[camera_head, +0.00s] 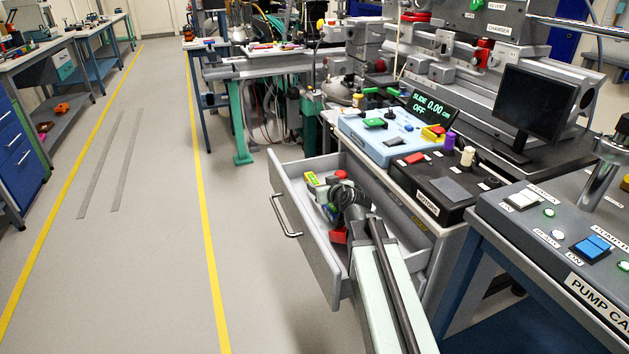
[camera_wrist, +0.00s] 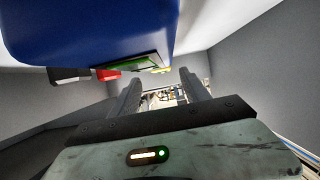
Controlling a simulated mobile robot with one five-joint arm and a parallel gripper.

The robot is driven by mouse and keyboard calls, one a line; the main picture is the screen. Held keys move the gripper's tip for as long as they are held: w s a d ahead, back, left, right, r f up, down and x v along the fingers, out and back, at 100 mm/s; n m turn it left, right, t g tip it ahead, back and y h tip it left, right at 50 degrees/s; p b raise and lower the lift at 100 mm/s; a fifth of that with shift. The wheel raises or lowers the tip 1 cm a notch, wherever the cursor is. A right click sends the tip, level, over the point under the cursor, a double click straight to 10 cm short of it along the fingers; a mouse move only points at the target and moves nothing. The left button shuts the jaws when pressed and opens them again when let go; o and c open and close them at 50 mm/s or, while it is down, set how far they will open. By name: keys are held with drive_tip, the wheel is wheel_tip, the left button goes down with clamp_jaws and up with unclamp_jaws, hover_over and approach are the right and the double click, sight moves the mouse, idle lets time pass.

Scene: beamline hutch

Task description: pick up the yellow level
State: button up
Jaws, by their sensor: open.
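A yellow-green piece (camera_head: 317,186), which looks like the yellow level, lies in the open grey drawer (camera_head: 325,262) near its far left side. In the wrist view a small yellow piece (camera_wrist: 161,70) shows beyond a green panel; I cannot tell if it is the level. My gripper (camera_head: 338,193) is down inside the drawer, close beside the yellow-green piece, and partly hides the contents. In the wrist view my gripper (camera_wrist: 160,80) has its two fingers apart with nothing seen held between them.
A large blue body (camera_wrist: 90,30) fills the upper left of the wrist view, with a red piece (camera_wrist: 108,75) under it. Red parts (camera_head: 338,236) lie in the drawer. Drawer walls surround my gripper. The bench (camera_head: 400,174) stands right; open floor (camera_head: 150,230) is left.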

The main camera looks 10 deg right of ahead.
drive_tip(key=shift+a+f, duration=0.25)
drive_tip(key=shift+f, duration=0.1)
drive_tip(key=shift+w+d, duration=0.2)
drive_tip(key=c, duration=1.2)
drive_tip(key=shift+w+d, duration=0.1)
drive_tip(key=shift+d, duration=0.05)
drive_tip(key=shift+r, duration=0.15)
